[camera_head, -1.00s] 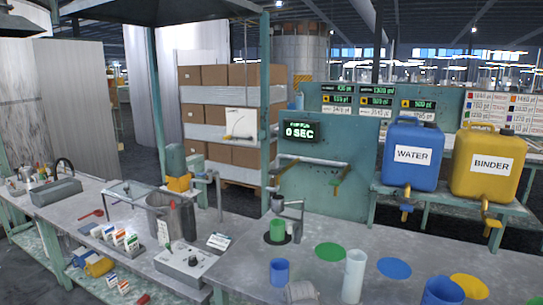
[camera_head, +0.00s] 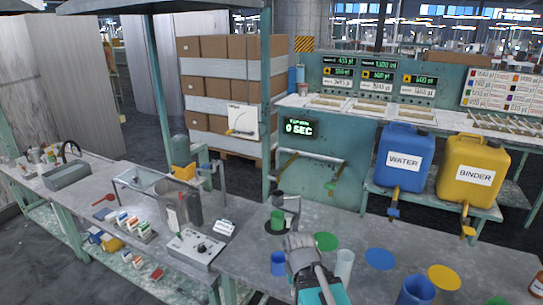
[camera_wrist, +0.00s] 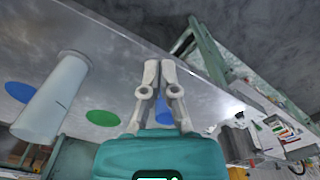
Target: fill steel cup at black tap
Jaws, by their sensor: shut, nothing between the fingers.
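My gripper (camera_head: 302,240) is over the front workbench, beside the white cylinder (camera_head: 344,265) and the blue cup (camera_head: 278,263). In the wrist view my gripper (camera_wrist: 160,64) has its fingertips together, with nothing held. A grey metal vessel (camera_head: 170,196) stands on the left bench; I cannot tell whether it is the steel cup. A horizontal pipe with small taps (camera_head: 312,157) is on the teal panel. No tap there is clearly black at this size.
Green (camera_head: 326,242), blue (camera_head: 380,258) and yellow (camera_head: 444,277) discs mark the bench. A larger blue cup (camera_head: 417,289) is front right. Blue WATER (camera_head: 405,158) and yellow BINDER (camera_head: 472,176) canisters stand behind.

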